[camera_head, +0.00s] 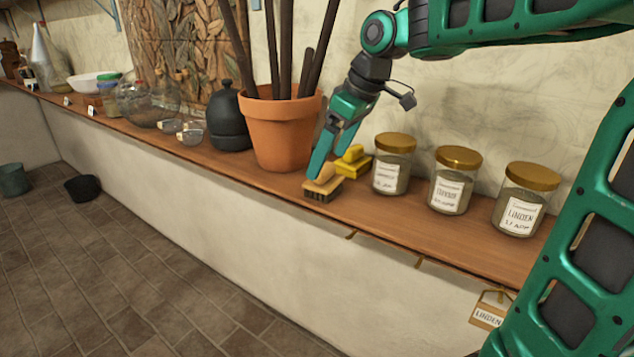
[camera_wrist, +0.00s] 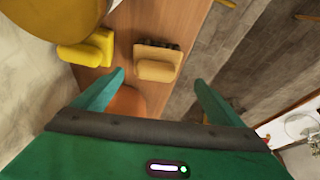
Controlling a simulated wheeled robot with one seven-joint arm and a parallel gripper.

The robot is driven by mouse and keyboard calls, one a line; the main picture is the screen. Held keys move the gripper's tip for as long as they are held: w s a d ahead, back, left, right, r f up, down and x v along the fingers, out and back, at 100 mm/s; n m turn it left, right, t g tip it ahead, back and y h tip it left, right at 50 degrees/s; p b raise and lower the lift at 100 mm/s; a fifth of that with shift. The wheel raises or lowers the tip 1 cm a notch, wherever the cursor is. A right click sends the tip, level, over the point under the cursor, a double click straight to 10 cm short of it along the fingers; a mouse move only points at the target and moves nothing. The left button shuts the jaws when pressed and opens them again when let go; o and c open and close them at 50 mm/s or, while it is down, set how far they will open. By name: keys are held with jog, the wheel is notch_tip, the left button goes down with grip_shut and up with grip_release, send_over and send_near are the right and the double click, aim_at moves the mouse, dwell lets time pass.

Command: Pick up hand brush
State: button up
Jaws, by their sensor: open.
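The hand brush (camera_head: 323,188) has a tan wooden body and dark bristles and lies near the front edge of the wooden shelf (camera_head: 232,166). My gripper (camera_head: 331,152) is open, pointing down, just above the brush, with one finger partly in front of it. In the wrist view the brush (camera_wrist: 158,62) lies ahead of my two spread fingers (camera_wrist: 158,80), with nothing held between them. A yellow brush-like object (camera_head: 353,161) sits just behind the hand brush, toward the wall; it also shows in the wrist view (camera_wrist: 86,49).
A terracotta pot (camera_head: 281,130) with dark sticks stands left of my gripper. Jars with gold lids (camera_head: 392,163) stand to the right. A dark bottle (camera_head: 228,122) and glassware are further left. The shelf's front edge drops to a tiled floor (camera_head: 140,260).

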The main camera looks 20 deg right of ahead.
aim_at(324, 177)
jog(key=shift+w+d+f, duration=0.1)
jog(key=shift+w+f, duration=0.05)
jog(key=shift+f, duration=0.35)
jog(key=shift+w+d+f, duration=0.1)
jog(key=shift+f, duration=0.4)
jog(key=x, duration=0.5)
jog(key=shift+w+d, duration=0.1)
jog(key=c, duration=1.2)
